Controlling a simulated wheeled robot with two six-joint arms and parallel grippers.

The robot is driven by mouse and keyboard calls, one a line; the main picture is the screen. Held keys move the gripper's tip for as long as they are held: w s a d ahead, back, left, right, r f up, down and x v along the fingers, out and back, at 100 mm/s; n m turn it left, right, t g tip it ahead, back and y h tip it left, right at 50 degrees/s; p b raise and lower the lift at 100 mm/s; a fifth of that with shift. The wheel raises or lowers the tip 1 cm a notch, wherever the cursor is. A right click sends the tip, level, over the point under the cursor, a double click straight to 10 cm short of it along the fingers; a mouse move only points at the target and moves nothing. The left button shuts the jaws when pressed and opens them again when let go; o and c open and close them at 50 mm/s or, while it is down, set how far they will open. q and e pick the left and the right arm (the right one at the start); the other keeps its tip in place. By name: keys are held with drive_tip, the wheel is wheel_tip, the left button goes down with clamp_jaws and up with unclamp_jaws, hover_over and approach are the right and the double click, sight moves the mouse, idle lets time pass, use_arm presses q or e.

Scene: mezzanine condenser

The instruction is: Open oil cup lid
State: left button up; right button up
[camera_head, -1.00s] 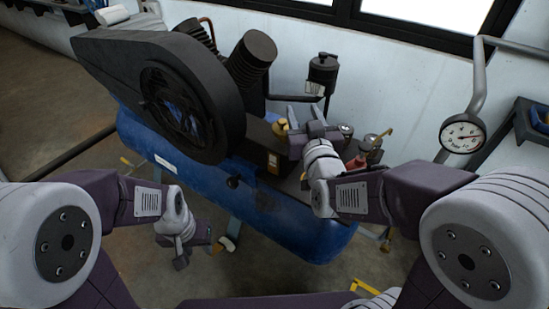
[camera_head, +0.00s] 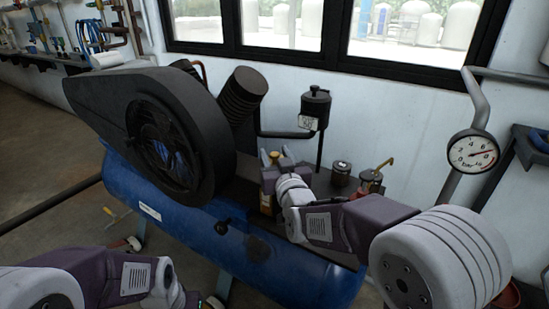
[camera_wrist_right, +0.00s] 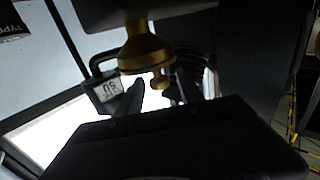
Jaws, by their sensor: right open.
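The brass lid of the oil cup (camera_head: 274,157) shows at the right gripper, on the compressor. An amber part of the cup (camera_head: 266,203) shows below it, partly behind my wrist. In the right wrist view the brass piece (camera_wrist_right: 145,50) is wide, with a small round knob (camera_wrist_right: 160,80). My right gripper (camera_head: 276,160) is open at the lid. In the wrist view its fingers (camera_wrist_right: 158,90) are apart, one on each side of the knob; contact cannot be told. My left arm is low at the left; its gripper (camera_head: 185,299) is at the lower picture edge, its fingers not clear.
The blue compressor tank (camera_head: 190,215) with its black belt guard (camera_head: 120,100) fills the left and middle. A black canister (camera_head: 315,108) stands behind the gripper. A small jar (camera_head: 341,173) and an oil can (camera_head: 371,180) stand right of it. A pressure gauge (camera_head: 473,151) is at the right.

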drive_tip(key=shift+w, duration=0.2)
clamp_jaws()
idle(1.3)
